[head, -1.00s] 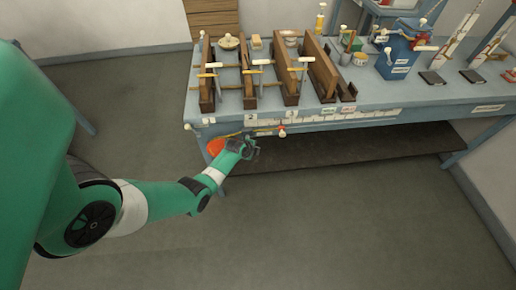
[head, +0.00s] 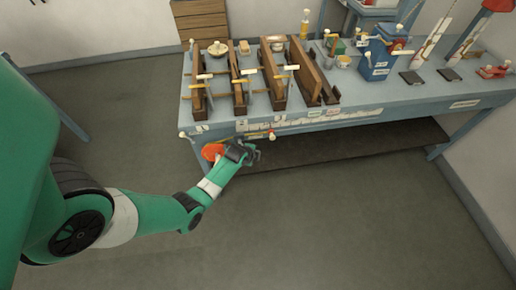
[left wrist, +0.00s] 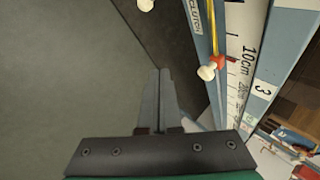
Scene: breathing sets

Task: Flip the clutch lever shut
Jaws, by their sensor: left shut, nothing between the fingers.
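The clutch lever appears to be the thin yellow rod along the bench's front edge, with a red collar and pale end knob (head: 271,135). In the left wrist view the yellow rod (left wrist: 212,30) runs down to its knob (left wrist: 207,72), beside a label reading CLUTCH (left wrist: 195,17). My left gripper (head: 252,154) is just below and left of the knob in the head view. In the left wrist view its fingers (left wrist: 160,78) are together, empty and apart from the knob. My right gripper is not in view.
A red-orange disc (head: 211,151) sits under the bench edge beside my left gripper. The bench top (head: 350,97) carries brown wooden racks (head: 272,75) and a blue box (head: 376,60). A dark lower shelf (head: 345,143) lies beneath. The floor in front is clear.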

